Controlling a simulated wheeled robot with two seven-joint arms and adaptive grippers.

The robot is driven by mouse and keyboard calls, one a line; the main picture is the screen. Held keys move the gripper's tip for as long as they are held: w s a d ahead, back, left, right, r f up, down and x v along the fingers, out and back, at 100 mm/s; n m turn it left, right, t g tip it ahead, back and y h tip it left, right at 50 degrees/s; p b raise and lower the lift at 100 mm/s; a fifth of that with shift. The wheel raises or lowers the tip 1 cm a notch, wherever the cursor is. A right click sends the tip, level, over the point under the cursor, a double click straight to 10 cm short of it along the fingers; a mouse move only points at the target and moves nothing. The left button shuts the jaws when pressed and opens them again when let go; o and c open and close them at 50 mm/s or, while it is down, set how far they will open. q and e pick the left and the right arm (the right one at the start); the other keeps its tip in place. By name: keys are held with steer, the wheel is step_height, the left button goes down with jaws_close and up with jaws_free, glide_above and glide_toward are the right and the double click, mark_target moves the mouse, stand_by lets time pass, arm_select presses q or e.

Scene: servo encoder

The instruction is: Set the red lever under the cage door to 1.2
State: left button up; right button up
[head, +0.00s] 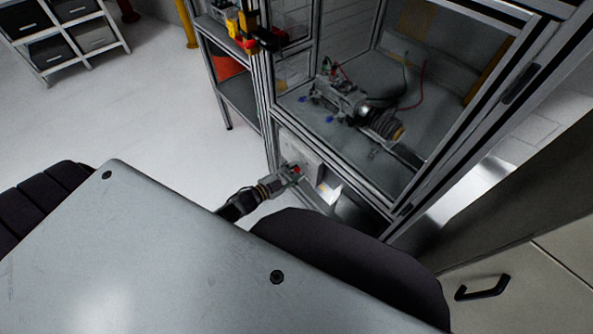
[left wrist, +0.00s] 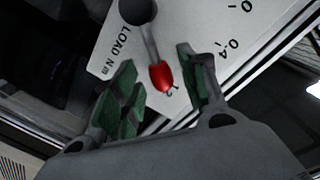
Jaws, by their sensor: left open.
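The lever's red knob (left wrist: 161,77) is on a grey arm that runs from a dark pivot (left wrist: 137,10) over a white scale plate (left wrist: 185,25). The plate reads "LOAD Nm", with 0, 0.4 and a partly covered 1.2. The knob's tip lies right beside the 1.2 and hides part of it. My left gripper (left wrist: 157,57) is open, its green-padded fingers on either side of the knob with gaps showing. In the head view my left gripper (head: 290,174) is at the panel below the cage door (head: 345,130), at the small red knob (head: 296,170). My right gripper is out of view.
Inside the glazed cage stands a motor test rig (head: 345,98) with cables. A shelf rack (head: 238,95) stands left of the cage. A grey cabinet with a black handle (head: 483,288) is at the lower right. The floor (head: 150,120) on the left is clear.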

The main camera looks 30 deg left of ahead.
arm_select(q)
steer(key=v, duration=1)
steer(key=shift+s, duration=0.25)
steer(key=shift+w, duration=0.1)
stand_by(0.6)
